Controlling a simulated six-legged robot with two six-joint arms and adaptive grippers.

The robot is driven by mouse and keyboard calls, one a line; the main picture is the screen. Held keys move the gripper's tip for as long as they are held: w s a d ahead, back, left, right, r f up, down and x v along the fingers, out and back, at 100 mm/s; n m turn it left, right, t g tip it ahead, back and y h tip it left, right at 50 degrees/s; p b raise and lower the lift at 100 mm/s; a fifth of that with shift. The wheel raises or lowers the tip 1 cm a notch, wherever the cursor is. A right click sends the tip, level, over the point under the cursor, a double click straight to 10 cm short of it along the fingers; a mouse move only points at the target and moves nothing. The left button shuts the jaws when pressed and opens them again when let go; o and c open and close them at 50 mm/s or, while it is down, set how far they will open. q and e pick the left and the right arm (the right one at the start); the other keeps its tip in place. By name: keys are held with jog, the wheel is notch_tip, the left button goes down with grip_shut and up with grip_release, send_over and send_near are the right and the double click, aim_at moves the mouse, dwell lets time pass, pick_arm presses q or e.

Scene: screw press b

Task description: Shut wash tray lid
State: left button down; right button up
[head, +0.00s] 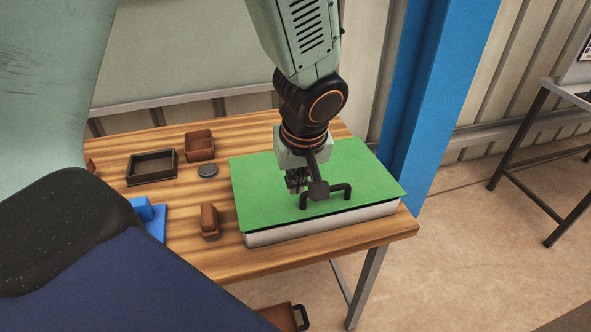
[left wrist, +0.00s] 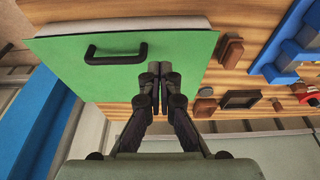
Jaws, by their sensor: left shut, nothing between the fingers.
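The wash tray (head: 270,238) is a whitish box at the right end of the wooden table. Its green lid (head: 262,177) lies flat over it, with a dark bar handle (head: 327,194) near the front edge. In the left wrist view the lid (left wrist: 190,50) and handle (left wrist: 115,52) show clearly, with a strip of the tray (left wrist: 165,22) beyond the lid's edge. My left gripper (head: 297,188) points down just above the lid, beside the handle; its fingers (left wrist: 155,72) are together and empty. Whether the fingertips touch the lid cannot be told. My right gripper is not in view.
On the table (head: 190,262), left of the tray, are a dark open tray (head: 152,167), a brown box (head: 200,146), a round grey disc (head: 207,170), a brown block (head: 209,221) and a blue object (head: 150,215). A blue post (head: 425,110) stands behind the tray's right side.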

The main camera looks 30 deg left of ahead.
pick_arm(q)
jog(key=b, duration=0.3)
send_over(293, 226)
notch_tip(293, 226, down, 7)
jog(key=f, duration=0.1)
jog(key=f+b, duration=0.1)
jog(key=s+d+f, duration=0.1)
jog(key=shift+s+f, duration=0.1)
jog(key=shift+f, duration=0.25)
jog(key=shift+a+f+b, duration=0.2)
jog(key=shift+f+b, duration=0.15)
jog(key=shift+w+f, duration=0.25)
jog(key=shift+w, duration=0.2)
jog(key=shift+s+d+r, duration=0.15)
jog(key=shift+d, duration=0.1)
jog(key=shift+s, duration=0.15)
jog(key=b+x, duration=0.2)
jog(key=shift+b, duration=0.4)
jog(key=shift+d+f, duration=0.15)
jog(key=shift+f, duration=0.15)
jog(key=shift+s+d+b, duration=0.1)
jog(key=shift+b, duration=0.3)
jog(key=shift+s, duration=0.25)
